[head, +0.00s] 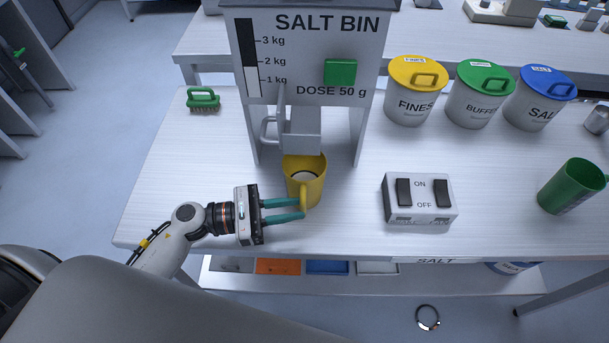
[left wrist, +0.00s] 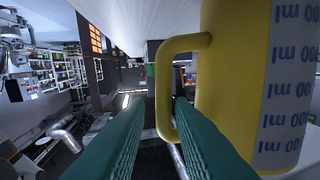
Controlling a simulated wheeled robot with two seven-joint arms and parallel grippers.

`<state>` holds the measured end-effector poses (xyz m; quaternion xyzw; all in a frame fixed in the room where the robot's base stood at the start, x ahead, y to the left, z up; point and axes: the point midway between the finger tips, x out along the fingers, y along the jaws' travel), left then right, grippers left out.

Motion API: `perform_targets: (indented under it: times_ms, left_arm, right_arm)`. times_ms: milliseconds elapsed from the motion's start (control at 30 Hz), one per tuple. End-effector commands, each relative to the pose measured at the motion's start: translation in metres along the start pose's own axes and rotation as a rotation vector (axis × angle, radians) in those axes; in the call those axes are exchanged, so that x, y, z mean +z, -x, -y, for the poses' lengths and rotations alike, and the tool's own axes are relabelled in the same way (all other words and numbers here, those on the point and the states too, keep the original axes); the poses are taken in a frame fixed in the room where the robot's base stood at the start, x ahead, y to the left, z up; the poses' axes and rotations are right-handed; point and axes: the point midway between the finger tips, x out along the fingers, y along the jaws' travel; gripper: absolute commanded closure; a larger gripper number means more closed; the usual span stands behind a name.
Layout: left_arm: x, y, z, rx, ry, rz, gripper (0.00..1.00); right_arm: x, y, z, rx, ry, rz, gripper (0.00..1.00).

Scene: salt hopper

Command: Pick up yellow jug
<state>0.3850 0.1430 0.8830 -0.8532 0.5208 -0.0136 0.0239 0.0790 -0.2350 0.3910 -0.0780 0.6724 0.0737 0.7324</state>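The yellow jug (head: 317,187) stands upright on the white table, below the grey chute of the salt bin. Its handle faces the table's front edge, and a pale patch shows inside. My left gripper (head: 303,208) is at the handle, its two green fingers apart. In the left wrist view the jug (left wrist: 235,90) fills the right side, with a scale printed on a white strip. The handle (left wrist: 163,95) shows between the fingertips (left wrist: 158,103), with a gap to the left finger; contact with the right finger is unclear. My right gripper is not in view.
The salt bin (head: 305,55) stands over the jug on side panels. A switch box (head: 420,215) and a green jug (head: 567,187) are to the right. Lidded tubs (head: 409,105) stand behind. A green brush (head: 203,98) lies back left.

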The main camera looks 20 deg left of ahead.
Motion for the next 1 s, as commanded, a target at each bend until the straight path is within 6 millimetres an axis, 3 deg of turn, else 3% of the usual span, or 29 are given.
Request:
perform_targets:
  times_ms: [167,333,600,733,1000]
  left_arm:
    - [-0.009,-0.027,0.004,-0.001,0.001,-0.005,0.78]
    - [-0.005,-0.046,0.003,0.0,0.001,-0.002,0.78]
    - [-0.003,-0.048,0.003,0.0,0.001,-0.001,0.78]
    - [-0.003,-0.048,0.003,0.0,0.001,0.0,1.0]
    - [-0.004,-0.048,0.003,0.0,-0.001,-0.002,1.0]
  right_arm:
    - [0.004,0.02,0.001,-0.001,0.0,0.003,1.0]
    - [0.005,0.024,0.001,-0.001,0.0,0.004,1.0]
    - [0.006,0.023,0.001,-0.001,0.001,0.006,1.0]
    - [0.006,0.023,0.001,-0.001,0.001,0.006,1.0]
    - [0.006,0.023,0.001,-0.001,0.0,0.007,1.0]
